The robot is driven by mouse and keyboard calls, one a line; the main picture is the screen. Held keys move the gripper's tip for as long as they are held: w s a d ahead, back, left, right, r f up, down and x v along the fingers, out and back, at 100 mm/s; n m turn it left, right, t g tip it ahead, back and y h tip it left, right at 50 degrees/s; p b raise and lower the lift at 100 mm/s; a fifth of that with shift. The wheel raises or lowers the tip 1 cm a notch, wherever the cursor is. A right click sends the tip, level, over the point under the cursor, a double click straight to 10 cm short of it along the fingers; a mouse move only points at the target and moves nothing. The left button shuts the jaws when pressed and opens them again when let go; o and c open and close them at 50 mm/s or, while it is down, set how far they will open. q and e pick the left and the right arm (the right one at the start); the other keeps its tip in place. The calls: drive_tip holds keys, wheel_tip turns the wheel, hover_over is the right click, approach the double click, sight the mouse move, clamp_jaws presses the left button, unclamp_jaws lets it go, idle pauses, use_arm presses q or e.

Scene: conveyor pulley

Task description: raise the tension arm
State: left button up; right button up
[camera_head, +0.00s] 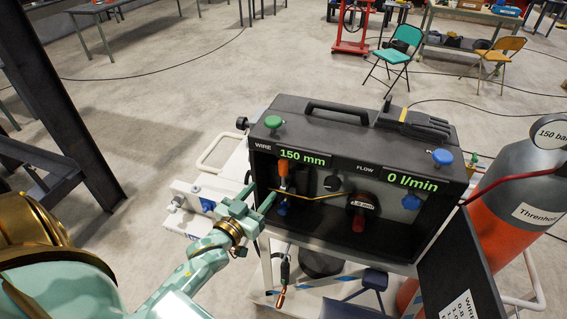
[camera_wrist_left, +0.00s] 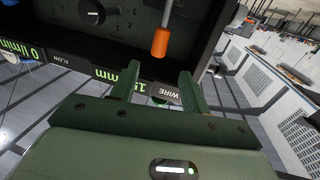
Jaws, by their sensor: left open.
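The tension arm, a lever with an orange grip (camera_head: 283,169), is inside the left part of the open wire-feeder box (camera_head: 345,136). In the left wrist view the orange grip (camera_wrist_left: 160,42) shows on a grey shaft, beyond the fingertips and roughly between them in the picture. My left gripper (camera_head: 258,196) is at the box's left opening, left of and a little below the grip. Its two green fingers are apart with nothing between them; they also show in the left wrist view (camera_wrist_left: 157,76). The grip appears apart from the fingers. My right gripper is not in view.
A yellow wire (camera_head: 315,194) runs toward a dark red-ringed roller knob (camera_head: 359,212). A blue knob (camera_head: 282,208) sits below the lever. The box's open door (camera_head: 455,280) hangs at right, beside a gas cylinder (camera_head: 515,185).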

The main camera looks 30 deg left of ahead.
sight(281, 169)
use_arm(q)
drive_tip(key=w, duration=1.2)
drive_tip(key=shift+w+a, duration=0.2)
drive_tip(key=shift+w, duration=0.05)
clamp_jaws()
